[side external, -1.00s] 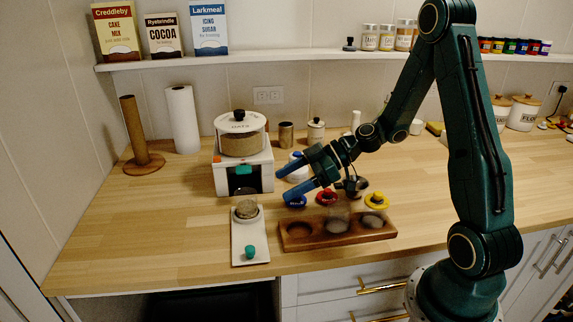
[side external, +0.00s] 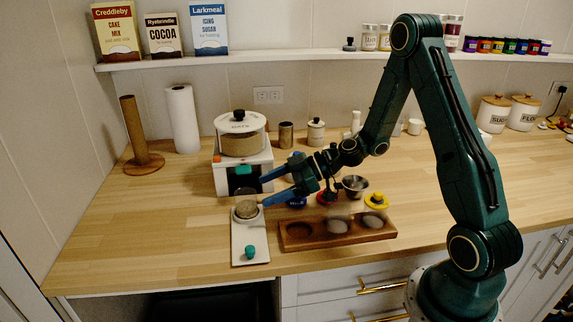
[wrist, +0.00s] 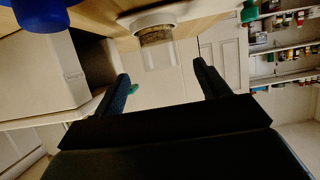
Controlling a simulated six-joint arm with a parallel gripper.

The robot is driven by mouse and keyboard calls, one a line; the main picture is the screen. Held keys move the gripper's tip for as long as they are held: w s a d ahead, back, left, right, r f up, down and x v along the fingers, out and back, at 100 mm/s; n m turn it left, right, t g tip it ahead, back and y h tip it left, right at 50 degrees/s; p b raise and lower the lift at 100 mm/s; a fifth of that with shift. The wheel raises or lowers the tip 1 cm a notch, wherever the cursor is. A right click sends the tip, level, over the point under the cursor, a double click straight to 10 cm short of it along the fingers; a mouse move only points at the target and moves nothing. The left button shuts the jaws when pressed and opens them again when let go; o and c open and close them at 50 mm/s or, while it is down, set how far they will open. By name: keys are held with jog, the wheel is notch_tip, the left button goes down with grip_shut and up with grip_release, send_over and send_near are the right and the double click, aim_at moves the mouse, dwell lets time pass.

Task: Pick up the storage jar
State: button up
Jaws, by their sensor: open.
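The storage jar, a small clear jar with tan grainy contents (side external: 246,210), stands in a white ring on a narrow white board (side external: 249,235) with a green knob. In the wrist view the jar (wrist: 156,36) appears above the gap between my fingers, its clear part reaching down toward it. My gripper (side external: 264,189) is open and empty, its fingers pointing left, just right of the jar and slightly above it. In the wrist view my gripper's two fingers (wrist: 160,73) are spread wide, with the jar between their lines and beyond the tips. No contact shows.
A white dispenser with an oats container (side external: 242,143) stands behind the jar, close to my upper finger. A wooden tray (side external: 290,246) with round recesses lies to the right. Blue, red and yellow-topped items (side external: 376,201) and a metal bowl (side external: 355,183) stand behind it.

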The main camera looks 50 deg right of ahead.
aim_at(239, 201)
jog(key=shift+x, duration=1.85)
jog(key=shift+a, duration=0.1)
jog(key=shift+x, duration=2.55)
jog(key=shift+f, duration=0.15)
jog(key=c, duration=1.1)
jog(key=shift+c, duration=0.2)
jog(key=shift+r, duration=0.2)
notch_tip(239, 201, up, 20)
